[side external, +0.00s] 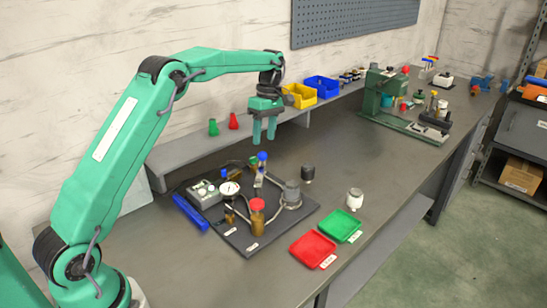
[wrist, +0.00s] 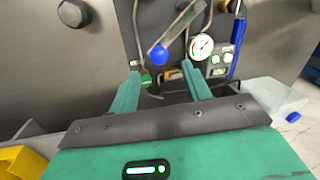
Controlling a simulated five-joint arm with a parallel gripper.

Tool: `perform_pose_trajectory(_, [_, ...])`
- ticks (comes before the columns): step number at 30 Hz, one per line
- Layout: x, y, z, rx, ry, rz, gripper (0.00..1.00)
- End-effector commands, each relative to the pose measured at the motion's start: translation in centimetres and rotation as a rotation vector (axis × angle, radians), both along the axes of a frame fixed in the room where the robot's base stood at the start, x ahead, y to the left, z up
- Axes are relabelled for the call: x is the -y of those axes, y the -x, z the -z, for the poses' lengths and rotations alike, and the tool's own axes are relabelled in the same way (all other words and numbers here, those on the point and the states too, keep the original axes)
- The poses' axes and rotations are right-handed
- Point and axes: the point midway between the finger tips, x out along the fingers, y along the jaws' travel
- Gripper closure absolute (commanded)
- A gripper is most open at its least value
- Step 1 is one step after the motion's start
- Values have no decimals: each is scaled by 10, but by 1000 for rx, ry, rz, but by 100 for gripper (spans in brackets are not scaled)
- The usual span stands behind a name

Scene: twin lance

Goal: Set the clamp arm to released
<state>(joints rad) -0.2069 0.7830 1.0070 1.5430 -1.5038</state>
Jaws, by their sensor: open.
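The clamp arm is a pale metal bar with a blue ball knob (side external: 262,156) at its end. It stands on a dark base plate (side external: 240,238) on the workbench. In the wrist view the bar (wrist: 180,24) slants down to the left to its blue knob (wrist: 158,54). My gripper (side external: 264,138) is open and empty, pointing down above the knob and apart from it. In the wrist view the knob appears just beyond and between my fingertips (wrist: 160,74). The clamp's lower parts are partly hidden, and I cannot tell its set state.
A red tray (side external: 312,249) and green tray (side external: 340,226) lie at right. A shelf with yellow bin (side external: 300,96) runs behind.

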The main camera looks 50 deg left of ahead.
Motion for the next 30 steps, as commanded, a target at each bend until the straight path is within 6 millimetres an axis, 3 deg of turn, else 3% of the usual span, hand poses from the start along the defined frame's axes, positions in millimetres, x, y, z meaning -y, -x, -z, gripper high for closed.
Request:
perform_pose_trajectory(7, [-1, -4, -19, 0, 0, -1, 52])
perform_pose_trajectory(23, [-1, -3, -24, 1, 1, 4, 52])
perform_pose_trajectory(30, [6, 5, -41, 34, 5, 76, 52])
